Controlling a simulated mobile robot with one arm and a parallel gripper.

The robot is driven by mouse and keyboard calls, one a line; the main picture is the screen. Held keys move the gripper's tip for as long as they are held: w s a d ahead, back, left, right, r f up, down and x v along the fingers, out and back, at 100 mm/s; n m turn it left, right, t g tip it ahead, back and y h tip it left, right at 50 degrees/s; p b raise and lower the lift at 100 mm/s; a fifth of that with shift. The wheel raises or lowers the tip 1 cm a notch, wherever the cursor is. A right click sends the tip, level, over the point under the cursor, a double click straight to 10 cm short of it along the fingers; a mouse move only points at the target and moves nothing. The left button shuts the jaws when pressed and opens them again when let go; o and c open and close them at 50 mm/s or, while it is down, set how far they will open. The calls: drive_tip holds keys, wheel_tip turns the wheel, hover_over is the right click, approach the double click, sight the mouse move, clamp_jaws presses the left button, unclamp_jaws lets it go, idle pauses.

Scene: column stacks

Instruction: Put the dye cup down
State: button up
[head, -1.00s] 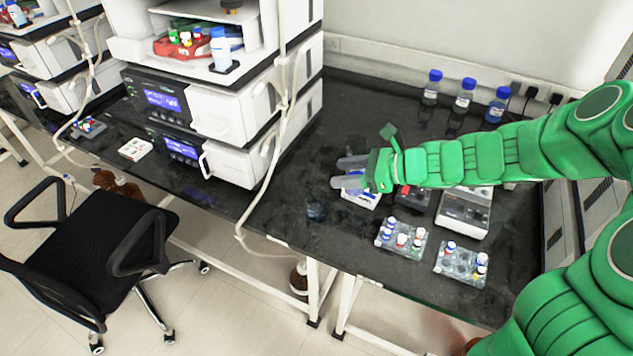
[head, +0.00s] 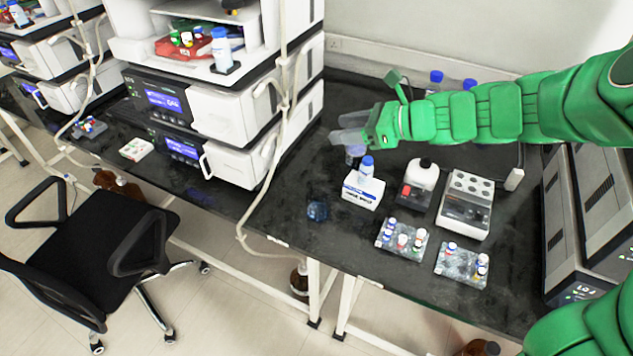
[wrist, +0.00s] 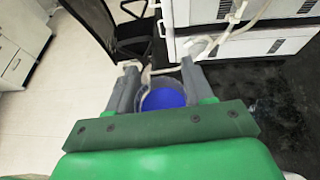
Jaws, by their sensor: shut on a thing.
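My gripper (head: 342,128) is above the black bench, behind the white box, with its fingers pointing left. It is shut on the dye cup (wrist: 163,98), a clear round cup with bright blue inside. In the wrist view the cup sits between the two fingers (wrist: 160,78). I cannot tell the exact gap between cup and bench.
A white box (head: 361,191) with a blue-capped bottle stands in front of the gripper. A dark blue small vessel (head: 317,210) is on the bench to its left. Vial racks (head: 402,237) and a heater block (head: 465,205) stand to the right. Stacked instruments (head: 235,115) rise at left.

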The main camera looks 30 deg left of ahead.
drive_tip(key=shift+w+a+r+m+t+h, duration=0.85)
drive_tip(key=shift+w+a+m+t+h, duration=4)
drive_tip(key=shift+w+m+t, duration=2.4)
drive_tip(key=shift+s+d+f+m+h, duration=0.75)
drive_tip(key=shift+s+d+m+h, duration=1.4)
drive_tip(key=shift+s+m+h, duration=2.45)
wheel_tip(320, 180, down, 18)
drive_tip(key=shift+g, duration=0.35)
drive_tip(key=shift+w+a+f, duration=1.3)
drive_tip(key=shift+w+f, duration=0.2)
drive_tip(key=shift+w, duration=0.3)
drive_tip(key=shift+w+a+f, duration=1.25)
drive_tip(key=shift+w+f, duration=0.3)
drive_tip(key=shift+w, duration=0.25)
drive_tip(key=shift+w+a+f, duration=1.3)
drive_tip(key=shift+w+f, duration=0.2)
drive_tip(key=shift+w, duration=0.3)
